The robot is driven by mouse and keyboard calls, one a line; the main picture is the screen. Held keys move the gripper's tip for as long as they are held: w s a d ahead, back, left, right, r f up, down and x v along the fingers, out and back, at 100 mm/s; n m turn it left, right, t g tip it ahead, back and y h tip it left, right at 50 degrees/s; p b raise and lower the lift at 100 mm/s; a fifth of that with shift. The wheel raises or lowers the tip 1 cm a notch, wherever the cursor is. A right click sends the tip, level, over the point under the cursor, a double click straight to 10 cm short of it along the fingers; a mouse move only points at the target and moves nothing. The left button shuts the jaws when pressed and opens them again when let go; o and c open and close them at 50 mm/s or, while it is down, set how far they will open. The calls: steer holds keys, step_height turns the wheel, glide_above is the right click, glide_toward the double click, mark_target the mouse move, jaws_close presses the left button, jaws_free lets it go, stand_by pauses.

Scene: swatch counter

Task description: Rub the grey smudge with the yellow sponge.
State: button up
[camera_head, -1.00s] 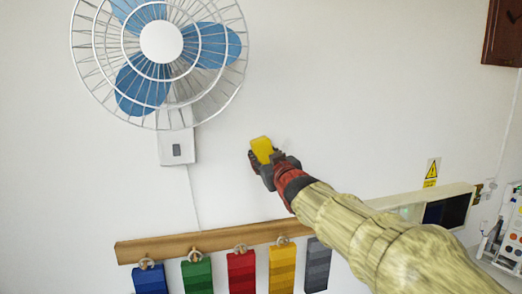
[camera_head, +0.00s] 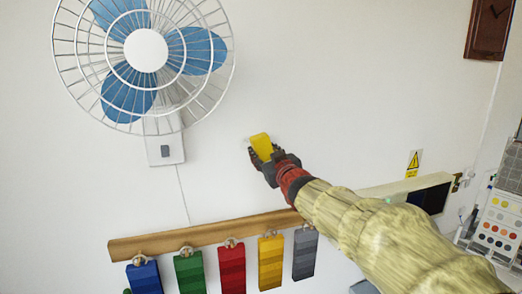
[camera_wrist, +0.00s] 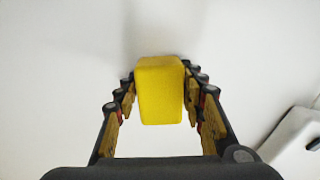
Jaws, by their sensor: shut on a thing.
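The yellow sponge (camera_head: 261,144) is held in front of the white wall (camera_head: 330,90), right of and below the fan. My gripper (camera_head: 263,156) is shut on it. In the wrist view the sponge (camera_wrist: 160,88) sits between the two fingers of my gripper (camera_wrist: 160,100), its far end towards the wall. I cannot tell whether the sponge touches the wall. I cannot make out the grey smudge for sure; a faint grey shade shows on the wall just beyond the sponge in the wrist view, and it may be only shadow.
A caged blue-bladed fan (camera_head: 145,50) is at the upper left. A wooden rail (camera_head: 200,238) with several coloured swatches (camera_head: 231,270) hangs below. A warning sign (camera_head: 413,164), a dark-screened panel (camera_head: 428,198) and a clock (camera_head: 487,28) are right. The wall above my gripper is clear.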

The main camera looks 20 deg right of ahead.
mark_target(281, 146)
steer(key=shift+d+p, duration=2.4)
steer(key=shift+d, duration=0.95)
steer(key=shift+d+f, duration=0.1)
steer(key=shift+d, duration=0.15)
steer(key=shift+a+b, duration=2.5)
steer(key=shift+a, duration=0.3)
steer(key=shift+a+b, duration=0.75)
steer(key=shift+a, duration=0.05)
steer(key=a+b, duration=0.2)
steer(key=b, duration=0.1)
steer(key=shift+a+f, duration=0.1)
steer(key=shift+a, duration=0.15)
steer(key=shift+a+b, duration=0.7)
steer(key=shift+b, duration=0.3)
steer(key=shift+a+b, duration=0.1)
steer(key=shift+b, duration=0.2)
